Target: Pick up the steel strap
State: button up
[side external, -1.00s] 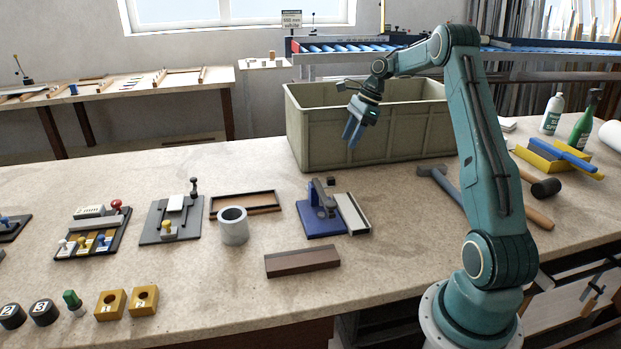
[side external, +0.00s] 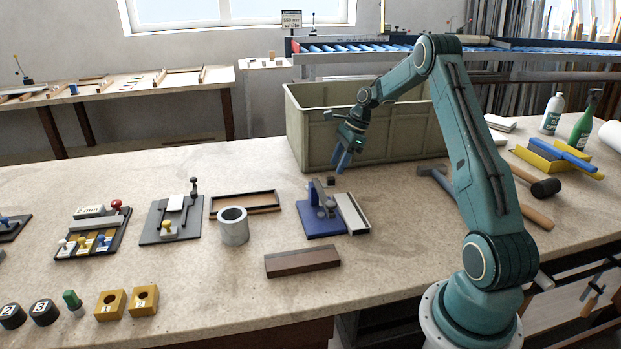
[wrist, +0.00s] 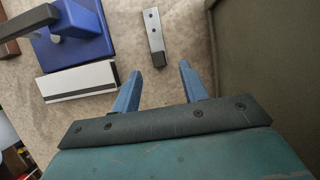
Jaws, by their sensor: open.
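The steel strap (wrist: 153,32) is a short grey metal piece with holes and a dark block at its near end. In the wrist view it lies on the worktop ahead of my fingers. In the side view its dark end (side external: 330,181) shows behind the blue press; the rest of it is hard to make out there. My gripper (side external: 341,163) is open and empty, above the worktop in front of the crate. In the wrist view its two blue fingers (wrist: 160,70) are spread, with the strap's dark end just beyond the gap between them.
The blue press (side external: 320,222) and a white-and-black profile piece (side external: 352,213) stand close to the strap. The green-grey crate (side external: 300,130) rises behind it, its wall near my gripper (wrist: 230,40). A brown block (side external: 302,261) lies in front.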

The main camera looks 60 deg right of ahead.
aim_at(331, 178)
jog(key=shift+x, duration=2.6)
jog(key=shift+a, duration=0.1)
grip_shut()
